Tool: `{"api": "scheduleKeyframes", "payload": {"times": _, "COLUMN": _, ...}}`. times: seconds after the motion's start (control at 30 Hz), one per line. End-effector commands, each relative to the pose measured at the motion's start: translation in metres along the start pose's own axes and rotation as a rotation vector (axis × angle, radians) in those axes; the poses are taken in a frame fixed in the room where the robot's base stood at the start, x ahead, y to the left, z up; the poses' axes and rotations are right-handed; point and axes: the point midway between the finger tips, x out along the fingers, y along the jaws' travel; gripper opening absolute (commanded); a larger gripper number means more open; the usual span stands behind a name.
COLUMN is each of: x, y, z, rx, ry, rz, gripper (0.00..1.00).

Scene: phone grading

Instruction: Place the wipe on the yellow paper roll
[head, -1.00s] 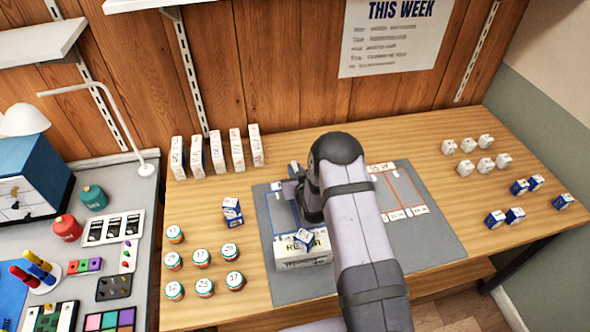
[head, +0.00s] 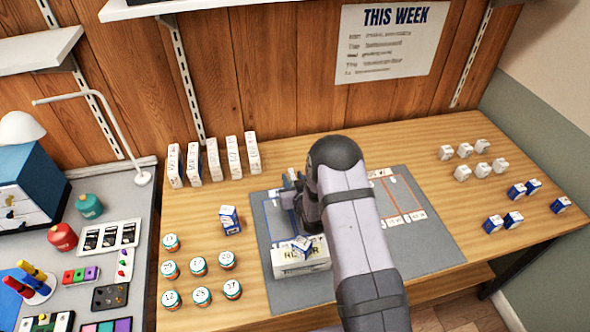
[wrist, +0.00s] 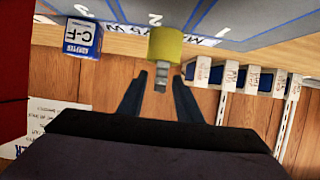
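My gripper (wrist: 160,76) shows in the wrist view with its two dark fingers spread apart. A yellow, roll-like piece (wrist: 166,45) with a small grey part (wrist: 161,76) lies just beyond the fingertips, and the grey part is in line with the gap. I cannot tell whether the fingers touch either. In the head view my gripper (head: 299,196) is over the left part of the grey mat (head: 328,205), and my arm hides much of it. No wipe can be made out, and the yellow piece is hidden in the head view.
Another blue-and-white box (head: 230,220) and several round tins (head: 198,266) are left. White boxes (head: 213,160) stand behind. Small boxes (head: 514,220) sit right, beyond bare tabletop.

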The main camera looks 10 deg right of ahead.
Motion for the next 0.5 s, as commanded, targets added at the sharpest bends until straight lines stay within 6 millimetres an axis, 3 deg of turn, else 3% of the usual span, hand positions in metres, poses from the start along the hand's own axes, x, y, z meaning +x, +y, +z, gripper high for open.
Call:
{"api": "scheduleKeyframes", "payload": {"times": 0.23, "x": -0.035, "y": 0.0, "z": 0.001, "rx": 0.0, "ry": 0.001, "rz": 0.0, "gripper": 0.32}}
{"api": "scheduleKeyframes", "payload": {"times": 0.5, "x": -0.048, "y": 0.0, "z": -0.036, "rx": -0.001, "ry": 0.005, "rz": 0.0, "gripper": 0.32}}
